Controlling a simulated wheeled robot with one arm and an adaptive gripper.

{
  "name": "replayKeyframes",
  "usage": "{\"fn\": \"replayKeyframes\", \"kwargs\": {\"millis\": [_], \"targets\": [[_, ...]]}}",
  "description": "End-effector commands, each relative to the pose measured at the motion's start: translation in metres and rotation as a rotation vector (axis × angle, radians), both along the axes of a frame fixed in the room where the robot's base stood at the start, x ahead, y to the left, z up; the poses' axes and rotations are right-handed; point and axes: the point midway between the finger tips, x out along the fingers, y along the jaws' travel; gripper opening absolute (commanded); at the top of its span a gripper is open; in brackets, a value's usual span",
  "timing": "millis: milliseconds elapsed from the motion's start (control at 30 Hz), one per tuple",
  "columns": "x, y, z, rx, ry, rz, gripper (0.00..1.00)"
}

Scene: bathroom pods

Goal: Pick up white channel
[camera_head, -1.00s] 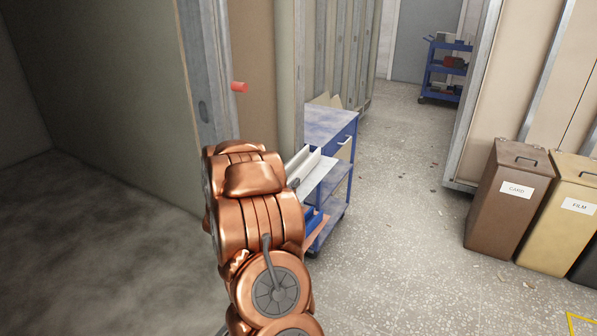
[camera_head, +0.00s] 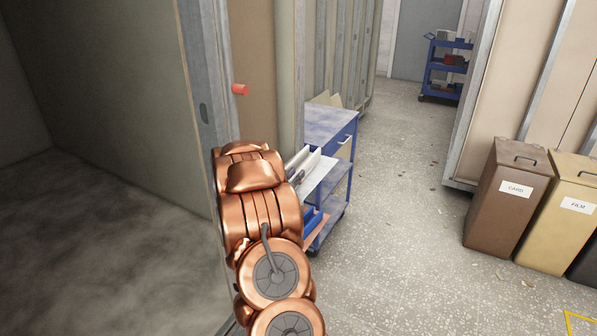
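A white channel-like piece (camera_head: 317,174) shows just right of my copper arm, at the near side of the blue trolley (camera_head: 330,122). Its left end is hidden behind my arm. Another pale strip lies along its upper left side, and I cannot tell whether the two are one piece. My gripper is hidden behind the arm links, so its fingers and any hold on the white piece do not show.
A brown CARD bin (camera_head: 505,205) and a yellow FILM bin (camera_head: 560,220) stand right. Another blue trolley (camera_head: 445,70) is far back. The speckled floor (camera_head: 400,220) between is mostly clear.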

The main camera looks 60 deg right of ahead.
Motion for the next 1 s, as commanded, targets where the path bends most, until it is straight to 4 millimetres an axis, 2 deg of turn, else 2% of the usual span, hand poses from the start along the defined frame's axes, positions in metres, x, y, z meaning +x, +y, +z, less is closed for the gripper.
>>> {"fn": "replayKeyframes", "kwargs": {"millis": [33,200,733,1000], "targets": [[0.0,0.0,0.0,0.0,0.0,0.0,0.16],[0.0,0.0,0.0,0.0,0.0,0.0,0.0],[0.0,0.0,0.002,-0.001,-0.001,0.0,0.0],[0.0,0.0,0.022,-0.005,-0.005,-0.001,0.0]]}}
